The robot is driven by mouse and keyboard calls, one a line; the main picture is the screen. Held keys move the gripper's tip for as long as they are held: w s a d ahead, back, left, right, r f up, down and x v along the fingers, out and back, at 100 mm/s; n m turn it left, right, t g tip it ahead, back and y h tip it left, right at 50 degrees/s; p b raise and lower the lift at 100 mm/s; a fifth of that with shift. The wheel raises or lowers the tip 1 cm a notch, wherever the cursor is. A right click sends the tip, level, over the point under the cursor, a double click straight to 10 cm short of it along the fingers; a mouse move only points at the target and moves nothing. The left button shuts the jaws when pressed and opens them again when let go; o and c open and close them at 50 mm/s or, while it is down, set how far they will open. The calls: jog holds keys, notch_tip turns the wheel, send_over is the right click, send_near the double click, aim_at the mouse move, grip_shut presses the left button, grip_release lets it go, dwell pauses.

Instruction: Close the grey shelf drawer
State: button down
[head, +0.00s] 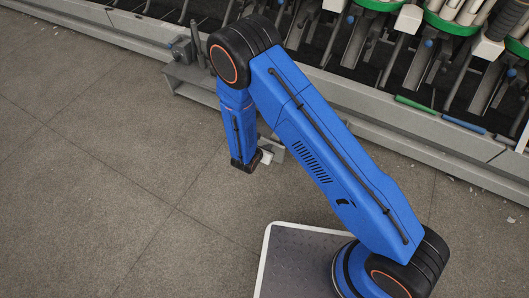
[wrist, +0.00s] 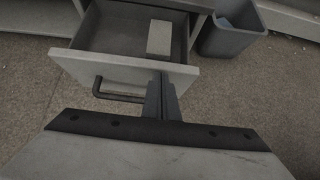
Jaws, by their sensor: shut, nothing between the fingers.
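The grey drawer (wrist: 105,72) shows in the wrist view, pulled open, with its front panel towards me. A dark bar handle (wrist: 119,97) is on its front, left of my fingers. A small pale block (wrist: 159,38) lies inside, towards the back right. My gripper (wrist: 161,80) is shut and empty, its fingers together in front of the right half of the drawer front. I cannot tell if they touch the panel. In the head view my gripper (head: 244,164) is low over the floor, and my arm hides most of what lies beyond it.
A grey bin (wrist: 232,38) stands right of the drawer in the wrist view. In the head view the winding machine (head: 430,85) with its long grey base rail runs along the back. A grey bracket-like fixture (head: 192,82) stands beside it. The floor (head: 90,190) at left is clear.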

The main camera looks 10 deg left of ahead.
jog(key=shift+w+d, duration=0.1)
jog(key=shift+w, duration=0.1)
jog(key=w+d, duration=0.1)
jog(key=w, duration=0.3)
jog(key=w+d, duration=0.1)
jog(key=w, duration=0.2)
jog(key=w+d, duration=0.1)
jog(key=w, duration=0.3)
jog(key=shift+w+d, duration=0.3)
jog(key=shift+d, duration=0.05)
